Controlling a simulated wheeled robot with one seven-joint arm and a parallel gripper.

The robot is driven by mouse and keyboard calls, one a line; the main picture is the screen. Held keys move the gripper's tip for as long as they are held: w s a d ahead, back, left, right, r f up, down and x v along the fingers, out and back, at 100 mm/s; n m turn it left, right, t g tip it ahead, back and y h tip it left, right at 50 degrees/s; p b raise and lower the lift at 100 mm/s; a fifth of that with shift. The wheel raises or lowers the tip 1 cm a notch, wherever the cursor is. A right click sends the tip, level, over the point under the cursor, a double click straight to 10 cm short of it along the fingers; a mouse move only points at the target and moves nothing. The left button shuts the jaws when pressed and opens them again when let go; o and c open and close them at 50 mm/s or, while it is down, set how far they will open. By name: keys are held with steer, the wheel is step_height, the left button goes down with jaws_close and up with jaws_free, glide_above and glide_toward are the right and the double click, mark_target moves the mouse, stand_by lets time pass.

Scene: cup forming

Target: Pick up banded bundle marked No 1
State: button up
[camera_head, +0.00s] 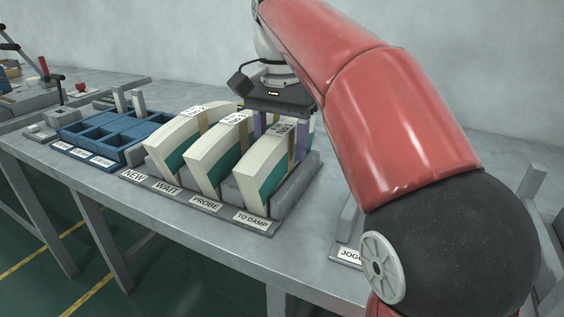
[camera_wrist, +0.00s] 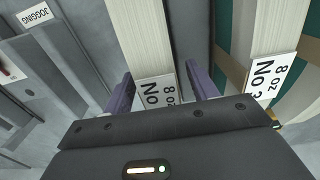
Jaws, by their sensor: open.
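Three cream bundles with green sides and tan bands stand in a grey rack. My gripper (camera_head: 284,126) is above the rightmost bundle (camera_head: 261,180), its purple fingers open. In the wrist view my gripper (camera_wrist: 160,76) has one finger on each side of a cream bundle (camera_wrist: 144,38). Its label (camera_wrist: 154,90) reads "8 oz No", and the number is hidden by the gripper body. The neighbouring bundle (camera_wrist: 266,40) is marked "8 oz No 3". The labels are too small to read in the head view; I cannot read a No 1 anywhere.
The rack (camera_head: 196,207) has signs NEW, WAIT, PROBE and TO DAMP along its front. A blue compartment tray (camera_head: 105,136) stands to its left. A JOGGING station (camera_wrist: 40,55) lies on the other side, partly behind my arm in the head view. The table's front strip is bare.

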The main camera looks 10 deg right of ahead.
step_height(320, 180, down, 2)
steer(key=shift+f, duration=0.2)
jaws_close()
